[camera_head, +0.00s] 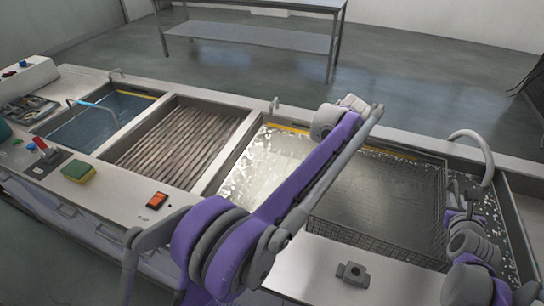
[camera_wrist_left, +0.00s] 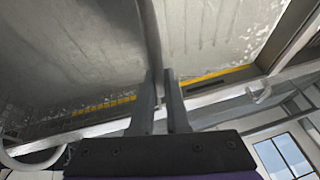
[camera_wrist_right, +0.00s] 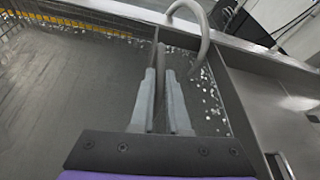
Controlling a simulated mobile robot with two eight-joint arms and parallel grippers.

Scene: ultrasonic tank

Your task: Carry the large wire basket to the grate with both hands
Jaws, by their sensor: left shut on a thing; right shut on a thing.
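The large wire basket (camera_head: 342,237) is a dark rectangular mesh basket in the right-hand tank, and it looks level. My right gripper (camera_head: 450,190) is shut on its right side. In the right wrist view the fingers (camera_wrist_right: 161,72) close on a thin upright part. My left arm reaches across to the basket's left side, and its links hide the left fingers in the head view. In the left wrist view my left gripper (camera_wrist_left: 162,74) is shut on a thin edge. The grate (camera_head: 180,137), a slatted surface, lies in a recess left of the bright tank section.
A blue water basin (camera_head: 95,120) is at the far left. A curved tap (camera_head: 475,145) stands right of the basket. The grate is bare.

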